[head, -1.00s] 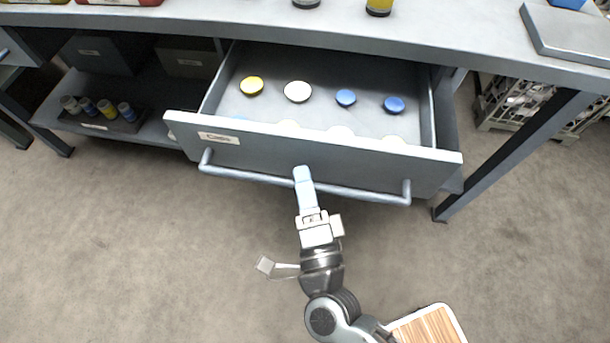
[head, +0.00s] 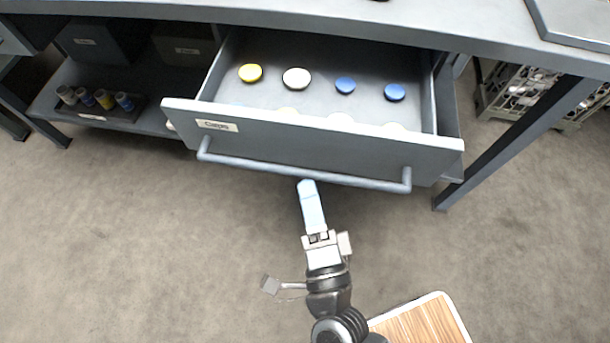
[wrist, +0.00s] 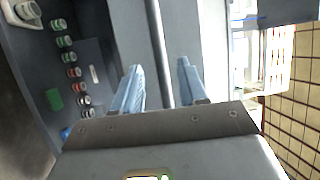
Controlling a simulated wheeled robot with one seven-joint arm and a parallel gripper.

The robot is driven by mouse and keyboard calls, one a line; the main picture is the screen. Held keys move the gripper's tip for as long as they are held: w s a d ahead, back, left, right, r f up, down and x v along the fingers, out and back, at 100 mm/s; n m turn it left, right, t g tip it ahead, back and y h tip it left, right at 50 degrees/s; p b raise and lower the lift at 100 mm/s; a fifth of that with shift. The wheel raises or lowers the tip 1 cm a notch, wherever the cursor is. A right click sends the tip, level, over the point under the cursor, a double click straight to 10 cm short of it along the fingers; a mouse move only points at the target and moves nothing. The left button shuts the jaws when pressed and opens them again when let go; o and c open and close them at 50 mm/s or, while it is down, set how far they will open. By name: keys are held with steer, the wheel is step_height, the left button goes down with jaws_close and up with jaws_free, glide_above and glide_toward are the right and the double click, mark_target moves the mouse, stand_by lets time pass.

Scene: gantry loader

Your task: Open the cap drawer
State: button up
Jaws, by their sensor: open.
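The cap drawer (head: 320,148) is a grey drawer under the bench, pulled well out. Its front carries a label at the left and a long bar handle (head: 290,175). Yellow, white and blue caps lie inside it. My gripper (head: 307,183) is just in front of and below the handle, apart from it in the head view. In the wrist view the two blue fingers (wrist: 160,75) are spread apart, and the handle bar (wrist: 159,50) runs ahead between their lines. Nothing is held.
The bench top (head: 400,22) overhangs the drawer. A lower shelf at left holds a tray of small bottles (head: 100,100) and dark bins. A bench leg (head: 520,135) stands at right, with crates (head: 510,90) behind it.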

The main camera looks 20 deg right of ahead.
steer(key=shift+v, duration=1.6)
steer(key=s+d+r+n+g+y+p, duration=0.1)
steer(key=s+d+r+n+g+p, duration=0.1)
steer(key=s+d+r+n, duration=0.4)
steer(key=s+d+r+n+g+y+p, duration=0.1)
steer(key=s+d+r+n+g+p, duration=0.2)
steer(key=s+d+r+n, duration=0.4)
steer(key=s+r+n+p, duration=0.1)
steer(key=s+r+n, duration=0.3)
steer(key=s+n, duration=0.1)
steer(key=shift+d+r+n+p, duration=0.15)
steer(key=shift+d+n+p, duration=0.1)
steer(key=shift+n+p, duration=0.1)
